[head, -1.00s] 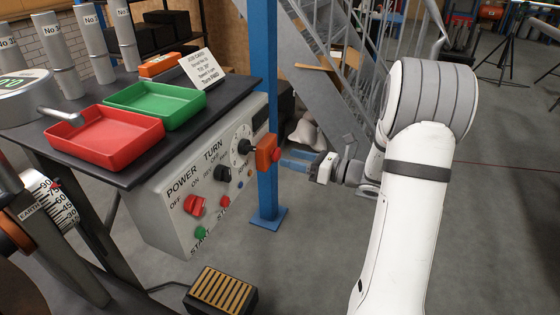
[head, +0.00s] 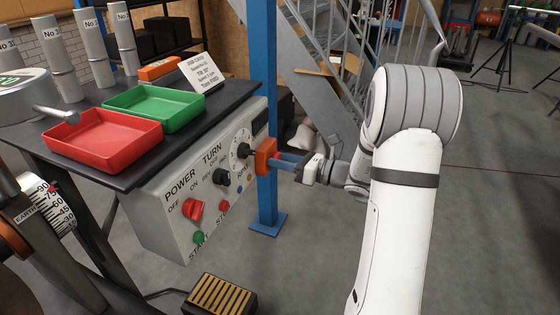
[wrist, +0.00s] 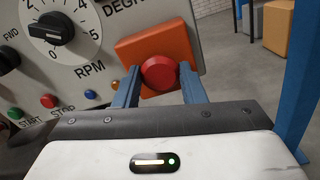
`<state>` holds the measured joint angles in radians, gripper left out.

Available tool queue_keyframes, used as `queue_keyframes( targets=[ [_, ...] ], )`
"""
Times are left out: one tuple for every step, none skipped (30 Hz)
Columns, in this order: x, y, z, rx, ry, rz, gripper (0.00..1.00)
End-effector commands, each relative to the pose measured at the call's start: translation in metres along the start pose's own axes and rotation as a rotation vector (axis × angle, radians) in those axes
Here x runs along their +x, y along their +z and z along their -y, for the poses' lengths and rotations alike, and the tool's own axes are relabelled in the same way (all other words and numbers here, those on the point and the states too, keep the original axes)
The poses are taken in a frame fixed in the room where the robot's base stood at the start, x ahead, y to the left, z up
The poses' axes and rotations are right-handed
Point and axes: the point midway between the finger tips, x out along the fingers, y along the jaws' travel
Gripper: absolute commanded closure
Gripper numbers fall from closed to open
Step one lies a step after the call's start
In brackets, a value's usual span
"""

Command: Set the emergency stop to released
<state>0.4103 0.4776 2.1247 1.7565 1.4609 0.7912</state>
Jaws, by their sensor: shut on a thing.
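The emergency stop is an orange box (head: 264,156) at the right end of the grey control panel in the head view. In the wrist view its orange housing (wrist: 140,45) carries a round red button (wrist: 158,73) facing me. My gripper (head: 279,160) reaches it from the right in the head view. In the wrist view the blue fingers of my gripper (wrist: 158,70) stand on either side of the red button and are shut on it. The button's sides are partly hidden by the fingers, and I cannot tell how far in it sits.
The control panel (head: 160,215) has a red power switch (head: 194,211), a black turn knob (head: 221,177), a dial, and small start and stop buttons. A red tray (head: 100,145) and green tray (head: 150,112) sit above.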

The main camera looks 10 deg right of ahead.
Motion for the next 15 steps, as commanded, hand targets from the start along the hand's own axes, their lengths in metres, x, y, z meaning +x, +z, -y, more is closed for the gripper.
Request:
queue_keyframes(
  targets=[
    [-0.0002,0.0002,0.0009,-0.001,-0.003,0.0,0.78],
    [-0.0002,0.0002,0.0009,-0.001,-0.003,0.0,0.81],
    [-0.0002,0.0003,0.001,-0.001,-0.003,0.0,0.84],
    [-0.0002,0.0003,0.001,-0.001,-0.003,0.001,0.86],
    [-0.0002,0.0003,0.0011,-0.001,-0.003,0.001,0.89],
    [-0.0002,0.0003,0.0011,-0.001,-0.003,0.001,0.92],
    [-0.0003,0.0003,0.0012,-0.001,-0.003,0.001,0.94],
    [-0.0003,0.0003,0.0012,-0.001,-0.004,0.001,0.97],
    [-0.0003,0.0003,0.0013,-0.001,-0.004,0.001,1.0],
    [-0.0003,0.0003,0.0013,-0.001,-0.004,0.001,1.0],
    [-0.0003,0.0003,0.0014,-0.001,-0.004,0.001,1.0],
    [-0.0006,0.0006,0.0014,-0.001,-0.004,0.001,1.0],
    [-0.0015,0.001,0.0014,-0.001,-0.005,0.001,1.0],
    [-0.0031,0.0016,0.0015,-0.001,-0.006,0.001,1.0],
    [-0.0061,0.0026,0.0015,0.0,-0.007,0.001,1.0]
  ],
)
